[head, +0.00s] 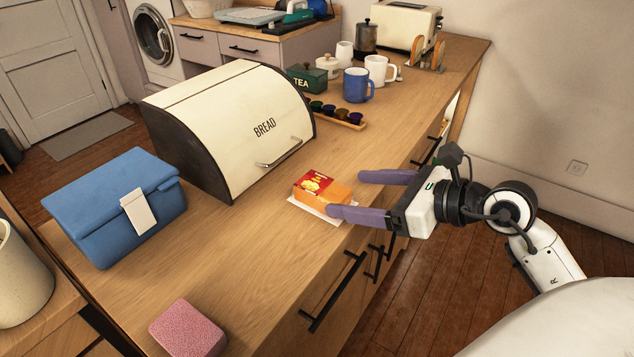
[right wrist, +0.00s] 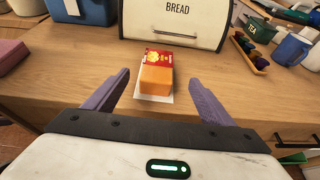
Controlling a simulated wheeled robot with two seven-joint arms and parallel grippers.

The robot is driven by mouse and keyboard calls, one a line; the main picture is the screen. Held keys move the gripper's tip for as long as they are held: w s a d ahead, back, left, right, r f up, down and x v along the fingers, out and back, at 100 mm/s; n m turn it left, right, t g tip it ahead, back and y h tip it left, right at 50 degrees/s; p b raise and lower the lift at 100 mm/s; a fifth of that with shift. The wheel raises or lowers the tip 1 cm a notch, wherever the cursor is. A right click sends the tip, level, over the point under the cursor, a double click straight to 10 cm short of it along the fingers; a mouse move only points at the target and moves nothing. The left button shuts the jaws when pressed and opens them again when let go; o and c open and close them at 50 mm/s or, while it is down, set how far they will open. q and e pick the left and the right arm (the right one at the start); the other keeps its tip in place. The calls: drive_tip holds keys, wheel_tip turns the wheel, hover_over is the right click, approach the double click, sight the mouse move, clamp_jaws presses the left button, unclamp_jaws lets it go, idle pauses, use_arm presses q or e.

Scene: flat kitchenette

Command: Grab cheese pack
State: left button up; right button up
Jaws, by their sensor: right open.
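The cheese pack (head: 322,189) is an orange block with a red and yellow printed end. It lies on a white sheet (head: 318,210) on the wooden counter, in front of the bread box. My right gripper (head: 345,193) is open and empty, with its purple fingers pointing at the pack from the counter's front edge. In the right wrist view the cheese pack (right wrist: 157,75) sits ahead, between the lines of the two fingers and a little beyond the tips of my right gripper (right wrist: 159,78). My left gripper is not in view.
The cream bread box (head: 235,115) stands just behind the pack. A blue lunch box (head: 110,205) and a pink sponge-like block (head: 188,328) are to the left. A pod tray (head: 336,115), mugs and a toaster (head: 405,30) stand farther back. Counter around the pack is clear.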

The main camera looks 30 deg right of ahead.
sight(326, 187)
drive_tip(key=x, duration=0.2)
drive_tip(key=shift+w+a+f, duration=0.1)
drive_tip(key=shift+w+a, duration=0.1)
drive_tip(key=shift+w, duration=0.1)
drive_tip(key=x, duration=0.1)
drive_tip(key=p+x, duration=0.1)
drive_tip(key=x, duration=0.2)
drive_tip(key=shift+w+a+r, duration=0.2)
drive_tip(key=shift+a+r, duration=0.1)
drive_tip(key=shift+w+a+f, duration=0.1)
drive_tip(key=shift+w+f, duration=0.1)
drive_tip(key=shift+w, duration=0.15)
drive_tip(key=shift+r, duration=0.1)
drive_tip(key=c, duration=1.4)
